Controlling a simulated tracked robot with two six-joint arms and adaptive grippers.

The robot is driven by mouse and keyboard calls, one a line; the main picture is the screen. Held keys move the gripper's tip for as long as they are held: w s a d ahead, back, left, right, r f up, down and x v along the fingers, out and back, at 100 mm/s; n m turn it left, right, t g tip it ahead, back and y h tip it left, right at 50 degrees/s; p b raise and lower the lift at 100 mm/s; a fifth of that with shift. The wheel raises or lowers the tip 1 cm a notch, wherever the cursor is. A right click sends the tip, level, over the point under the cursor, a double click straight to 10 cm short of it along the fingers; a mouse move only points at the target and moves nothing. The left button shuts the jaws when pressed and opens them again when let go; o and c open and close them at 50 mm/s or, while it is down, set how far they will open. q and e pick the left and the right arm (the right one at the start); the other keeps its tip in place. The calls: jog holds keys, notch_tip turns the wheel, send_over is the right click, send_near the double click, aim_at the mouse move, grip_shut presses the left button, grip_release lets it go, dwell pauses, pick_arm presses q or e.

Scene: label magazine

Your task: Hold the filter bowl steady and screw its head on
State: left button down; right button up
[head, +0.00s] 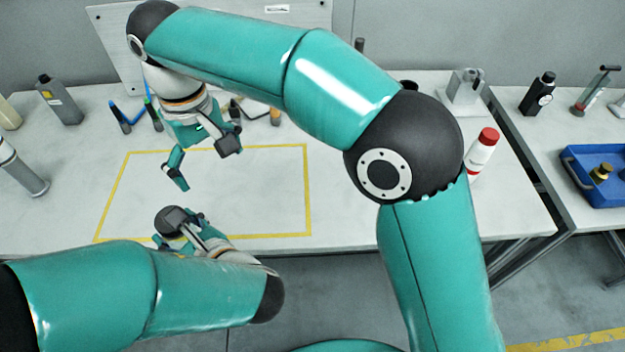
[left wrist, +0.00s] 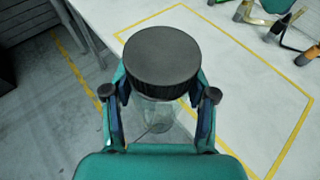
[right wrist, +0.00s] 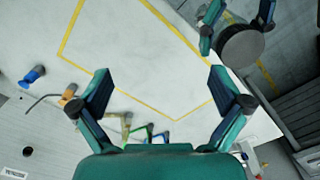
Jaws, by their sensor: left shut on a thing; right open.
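My left gripper (head: 185,222) is shut on the clear filter bowl (left wrist: 158,115), low over the front part of the yellow-outlined area. The dark, round, ribbed-edged head (left wrist: 162,60) sits at the top of the bowl, between and above the fingers. Whether its thread is engaged cannot be seen. The head also shows as a dark disc in the head view (head: 167,221) and in the right wrist view (right wrist: 241,46). My right gripper (head: 205,163) is open and empty, behind and above the left one. Its spread fingers also show in the right wrist view (right wrist: 160,92).
The yellow outline (head: 306,190) on the white table encloses mostly free surface. Several tools with coloured handles (head: 120,118) lie behind it. A grey bottle (head: 60,102) stands back left, a red-capped white bottle (head: 481,153) at right. A blue tray (head: 600,160) is on the side table.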

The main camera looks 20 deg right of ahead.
jog(key=d+f+m, duration=0.3)
jog(key=d+f, duration=1.3)
jog(key=d, duration=0.2)
jog(key=shift+w+d+m, duration=0.4)
jog(key=shift+w, duration=0.05)
jog(key=shift+s, duration=0.1)
